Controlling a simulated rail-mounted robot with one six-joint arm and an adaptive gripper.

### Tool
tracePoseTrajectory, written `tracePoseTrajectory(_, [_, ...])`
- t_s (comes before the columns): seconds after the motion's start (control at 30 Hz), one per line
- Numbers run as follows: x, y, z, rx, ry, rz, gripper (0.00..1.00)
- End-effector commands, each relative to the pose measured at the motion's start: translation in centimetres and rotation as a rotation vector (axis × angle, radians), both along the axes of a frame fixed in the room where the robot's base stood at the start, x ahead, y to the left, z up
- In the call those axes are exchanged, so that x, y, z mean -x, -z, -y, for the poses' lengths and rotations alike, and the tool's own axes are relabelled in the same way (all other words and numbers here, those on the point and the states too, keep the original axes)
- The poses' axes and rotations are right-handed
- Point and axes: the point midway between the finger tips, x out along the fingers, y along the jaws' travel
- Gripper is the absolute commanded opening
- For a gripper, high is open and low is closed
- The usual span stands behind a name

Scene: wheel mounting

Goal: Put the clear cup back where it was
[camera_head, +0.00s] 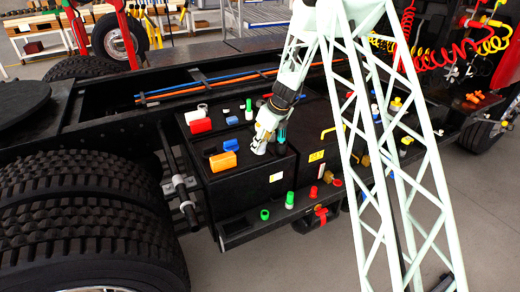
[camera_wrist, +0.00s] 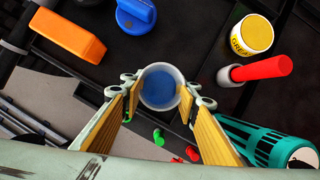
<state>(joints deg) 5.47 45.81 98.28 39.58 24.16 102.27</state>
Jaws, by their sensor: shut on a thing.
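The clear cup (camera_wrist: 146,72) is in the middle of the wrist view, with a pale round rim and blue showing inside it. My gripper (camera_wrist: 160,100) has one finger on each side of the cup and is shut on it. In the head view my gripper (camera_head: 260,143) is low over the black box top (camera_head: 252,171), near its front edge. The cup there is small and partly covered by the fingers. I cannot tell whether its base touches the surface.
An orange block (camera_wrist: 68,35) and a blue knob (camera_wrist: 136,15) lie left of and behind the cup. A yellow-lidded grease tin (camera_wrist: 252,35), a red-handled tool (camera_wrist: 262,68) and a teal ribbed cylinder (camera_wrist: 262,142) stand close on the right. A lower step (camera_head: 240,230) holds small coloured parts.

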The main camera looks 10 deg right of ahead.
Motion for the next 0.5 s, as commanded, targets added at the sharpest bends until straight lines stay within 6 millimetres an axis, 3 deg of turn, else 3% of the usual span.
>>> tracePoseTrajectory(0.2, [0.0, 2.0, 0.0, 0.001, 0.000, -0.001, 0.16])
tracePoseTrajectory(0.5, [0.0, 2.2, 0.0, 0.001, 0.000, 0.001, 0.16])
